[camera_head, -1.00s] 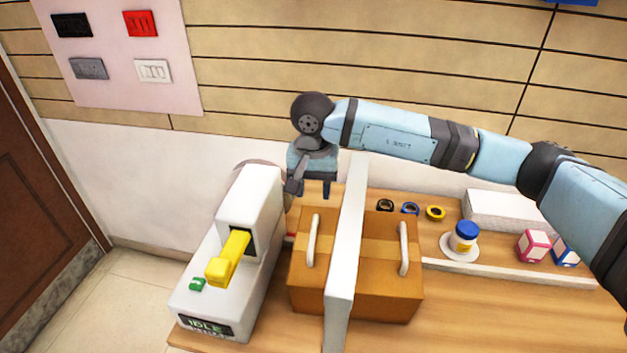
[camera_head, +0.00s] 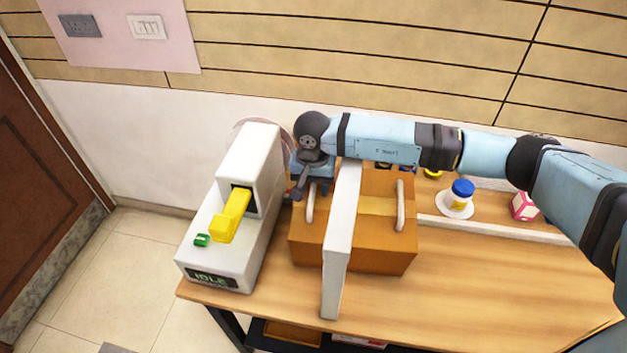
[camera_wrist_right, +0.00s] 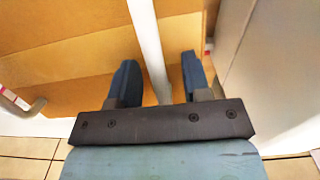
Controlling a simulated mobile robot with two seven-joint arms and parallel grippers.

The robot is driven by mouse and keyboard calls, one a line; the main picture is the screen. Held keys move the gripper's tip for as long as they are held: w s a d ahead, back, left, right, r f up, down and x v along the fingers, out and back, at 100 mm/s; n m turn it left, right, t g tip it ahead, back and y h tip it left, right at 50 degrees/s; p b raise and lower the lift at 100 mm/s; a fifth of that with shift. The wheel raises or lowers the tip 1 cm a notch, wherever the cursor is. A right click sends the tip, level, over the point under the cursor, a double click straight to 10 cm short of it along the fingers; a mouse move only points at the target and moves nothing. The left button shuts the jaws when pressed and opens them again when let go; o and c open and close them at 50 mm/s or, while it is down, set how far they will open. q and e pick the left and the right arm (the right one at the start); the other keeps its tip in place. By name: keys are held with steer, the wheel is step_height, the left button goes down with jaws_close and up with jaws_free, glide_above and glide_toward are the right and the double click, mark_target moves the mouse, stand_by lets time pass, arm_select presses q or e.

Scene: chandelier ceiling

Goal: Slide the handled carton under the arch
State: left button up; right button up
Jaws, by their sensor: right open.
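The handled carton (camera_head: 355,249), a brown box with tan tape, stands on the table. Its left handle (camera_head: 310,203) and right handle (camera_head: 401,205) are pale bars. My right gripper (camera_head: 312,187) is at the far end of the left handle, left of the arch. In the right wrist view the open fingers (camera_wrist_right: 160,82) lie on either side of the pale handle bar (camera_wrist_right: 148,45), with gaps. My left gripper is not in view.
A white machine (camera_head: 212,253) with a yellow lever (camera_head: 231,216), green button (camera_head: 202,240) and IDLE display stands close left of the carton. A blue-lidded jar (camera_head: 462,190) and pink box (camera_head: 524,206) stand behind a white rail (camera_head: 500,229). The table front right is clear.

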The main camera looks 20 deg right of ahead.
jaws_close()
stand_by(1.4)
